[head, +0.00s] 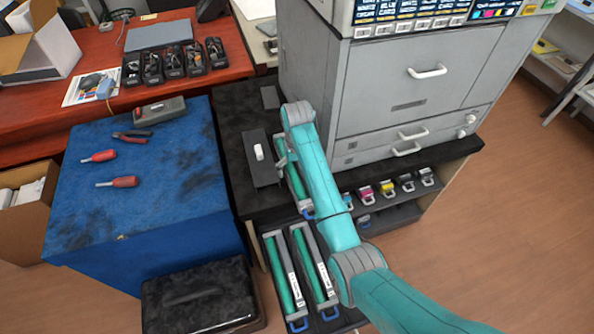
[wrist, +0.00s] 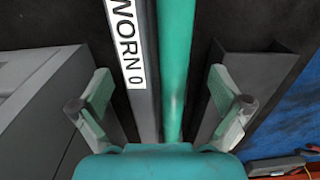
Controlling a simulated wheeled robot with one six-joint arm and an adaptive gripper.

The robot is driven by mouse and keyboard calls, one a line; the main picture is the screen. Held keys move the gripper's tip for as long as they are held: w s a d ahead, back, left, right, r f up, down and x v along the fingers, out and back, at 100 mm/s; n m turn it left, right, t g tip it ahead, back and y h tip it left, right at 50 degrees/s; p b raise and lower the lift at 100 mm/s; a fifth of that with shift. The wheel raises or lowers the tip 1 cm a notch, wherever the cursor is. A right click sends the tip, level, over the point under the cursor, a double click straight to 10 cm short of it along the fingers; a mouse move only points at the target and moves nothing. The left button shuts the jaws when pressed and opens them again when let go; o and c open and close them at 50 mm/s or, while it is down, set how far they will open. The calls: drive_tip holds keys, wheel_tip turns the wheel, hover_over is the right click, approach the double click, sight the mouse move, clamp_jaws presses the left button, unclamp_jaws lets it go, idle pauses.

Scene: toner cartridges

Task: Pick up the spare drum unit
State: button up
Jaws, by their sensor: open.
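My gripper (head: 284,154) is low over the dark counter beside the grey printer. In the wrist view its two fingers (wrist: 160,92) are open, one on each side of a drum unit with a green roller (wrist: 177,65). A white label on that unit's grey frame reads "WORN" plus a cut-off character. The same unit shows partly under my arm in the head view (head: 297,186). Two more green-roller drum units, a left one (head: 278,272) and a right one (head: 308,262), lie side by side lower down at the front. Their labels are too small to read, so I cannot tell which is the spare.
The grey printer (head: 400,90) stands close to the right of my gripper. A dark plate with a white handle (head: 262,172) lies to its left. A blue bench (head: 150,190) holds screwdrivers and pliers. Several toner cartridges sit on a shelf below the printer.

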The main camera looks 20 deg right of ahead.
wheel_tip(320, 180, up, 6)
drive_tip(key=shift+r, duration=0.1)
idle(0.7)
